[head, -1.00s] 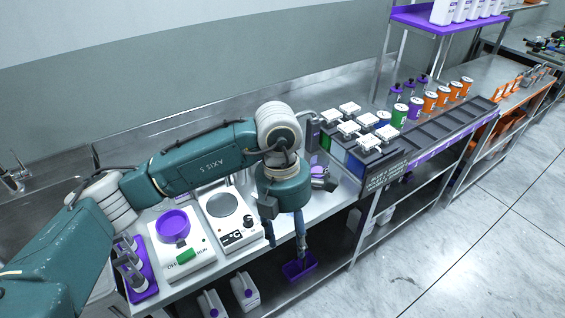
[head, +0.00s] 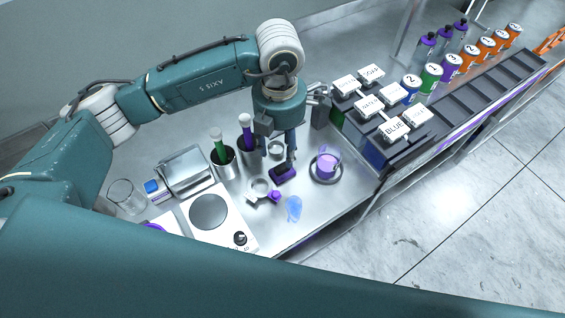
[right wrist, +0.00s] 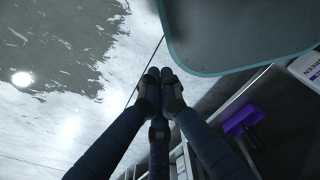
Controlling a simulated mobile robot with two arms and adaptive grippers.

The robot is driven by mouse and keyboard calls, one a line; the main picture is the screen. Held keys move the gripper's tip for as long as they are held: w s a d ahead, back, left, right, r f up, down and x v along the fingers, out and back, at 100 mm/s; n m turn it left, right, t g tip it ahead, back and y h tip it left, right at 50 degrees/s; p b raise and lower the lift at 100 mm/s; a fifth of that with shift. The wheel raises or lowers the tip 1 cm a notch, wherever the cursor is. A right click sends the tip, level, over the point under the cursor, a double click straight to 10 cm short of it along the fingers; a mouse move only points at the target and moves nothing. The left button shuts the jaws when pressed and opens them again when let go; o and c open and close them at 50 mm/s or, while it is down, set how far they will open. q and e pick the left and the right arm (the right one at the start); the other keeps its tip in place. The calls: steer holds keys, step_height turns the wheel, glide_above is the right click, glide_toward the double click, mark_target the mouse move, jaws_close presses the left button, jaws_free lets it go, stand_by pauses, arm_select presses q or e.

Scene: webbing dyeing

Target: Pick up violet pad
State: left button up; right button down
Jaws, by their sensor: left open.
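A small dark violet block, which looks like the violet pad (head: 284,174), lies on the steel worktop in the head view. My left gripper (head: 279,158) points down just above and behind it, with its fingers apart and nothing between them. I cannot tell whether a fingertip touches the pad. My right gripper (right wrist: 160,75) shows in the right wrist view with its fingertips together and nothing visible between them, over the floor.
A violet cup (head: 327,164) stands on a dark ring right of the pad. Metal beakers with green (head: 221,155) and violet (head: 248,148) tubes stand left. A violet dustpan-like item (right wrist: 243,119) sits low.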

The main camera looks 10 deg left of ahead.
mark_target(281, 164)
arm_select(q)
steer(key=shift+s+f, duration=0.1)
steer(key=shift+f, duration=0.8)
steer(key=shift+w+f+p, duration=0.2)
steer(key=shift+f+p, duration=0.1)
steer(key=shift+p, duration=0.1)
step_height(281, 164, down, 4)
steer(key=shift+w+f+p, duration=0.1)
steer(key=shift+f+p, duration=0.1)
steer(key=shift+p, duration=1)
steer(key=shift+f, duration=0.25)
steer(key=shift+w, duration=0.1)
steer(key=shift+c, duration=1.3)
jaws_close()
arm_select(e)
steer(key=r, duration=0.3)
steer(key=shift+w+a+r, duration=0.15)
steer(key=shift+w+r, duration=0.1)
